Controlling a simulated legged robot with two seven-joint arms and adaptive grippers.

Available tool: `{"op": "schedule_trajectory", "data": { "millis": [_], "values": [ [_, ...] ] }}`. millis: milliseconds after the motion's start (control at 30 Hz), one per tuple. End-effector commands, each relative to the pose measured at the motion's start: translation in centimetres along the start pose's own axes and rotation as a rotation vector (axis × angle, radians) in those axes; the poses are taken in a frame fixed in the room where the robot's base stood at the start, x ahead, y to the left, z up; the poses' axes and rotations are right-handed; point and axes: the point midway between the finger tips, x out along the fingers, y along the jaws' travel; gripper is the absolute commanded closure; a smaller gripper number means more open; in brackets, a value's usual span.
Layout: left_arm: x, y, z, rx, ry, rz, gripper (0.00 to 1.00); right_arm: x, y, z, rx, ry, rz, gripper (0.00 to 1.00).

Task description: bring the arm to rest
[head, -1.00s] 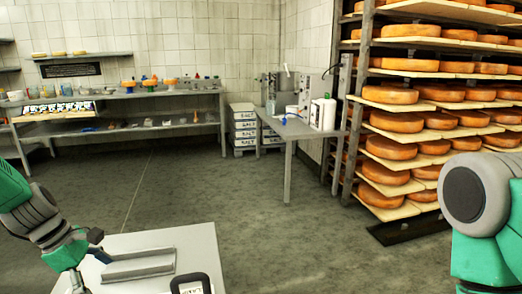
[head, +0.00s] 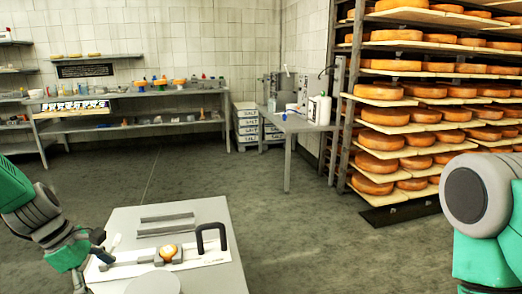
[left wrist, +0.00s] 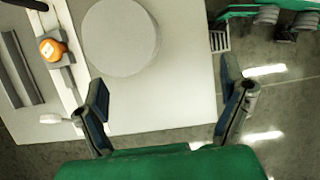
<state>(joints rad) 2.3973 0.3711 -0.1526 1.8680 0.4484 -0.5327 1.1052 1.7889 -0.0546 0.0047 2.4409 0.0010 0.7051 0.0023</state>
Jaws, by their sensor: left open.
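My left arm comes in from the left in the head view, bent down over the left edge of a white table (head: 215,275). Its gripper (head: 103,247) is small and partly hidden there. In the left wrist view the left gripper (left wrist: 168,95) has its two dark fingers spread wide, with nothing between them. The fingers are over the table's edge and the floor, beside a round pale disc (left wrist: 120,38). My right arm (head: 480,215) shows at the right edge of the head view; its gripper is out of view.
On the table are a grey channel piece (head: 166,224), a white board (head: 190,258) with a black handle (head: 212,238), and a small orange-and-white item (head: 168,252). A cheese rack (head: 400,130) stands at right, a workbench (head: 130,130) at back. The middle floor is clear.

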Motion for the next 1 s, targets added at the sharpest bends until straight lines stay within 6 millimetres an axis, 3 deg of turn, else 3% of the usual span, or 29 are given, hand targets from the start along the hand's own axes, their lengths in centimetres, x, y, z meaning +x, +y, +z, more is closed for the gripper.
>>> {"op": "schedule_trajectory", "data": {
  "millis": [267, 533, 667, 800, 900, 1000],
  "values": [
    [4.9, -3.1, -2.2, 0.206, 0.129, -0.036, 0.1, 0.5, 0.0, 0.0, 0.0, 0.002, 0.0, 0.0],
    [11.1, -8.7, -5.3, 0.588, 0.287, -0.112, 0.1, 1.1, 0.0, 0.0, 0.0, 0.0, 0.0, 0.0],
    [14.9, -13.5, -7.1, 0.904, 0.359, -0.19, 0.1, 1.7, 0.0, 0.1, 0.0, 0.0, 0.0, 0.0],
    [18.8, -20.5, -8.4, 1.362, 0.375, -0.29, 0.1, 2.4, 0.0, 0.1, 0.0, 0.0, 0.0, 0.0],
    [20.3, -24.7, -8.3, 1.636, 0.344, -0.325, 0.1, 2.8, 0.0, 0.1, 0.0, 0.0, 0.0, 0.0],
    [21.0, -27.3, -7.9, 1.807, 0.31, -0.334, 0.1, 2.9, 0.0, 0.1, 0.0, 0.0, 0.0, 0.0]
  ]
}}
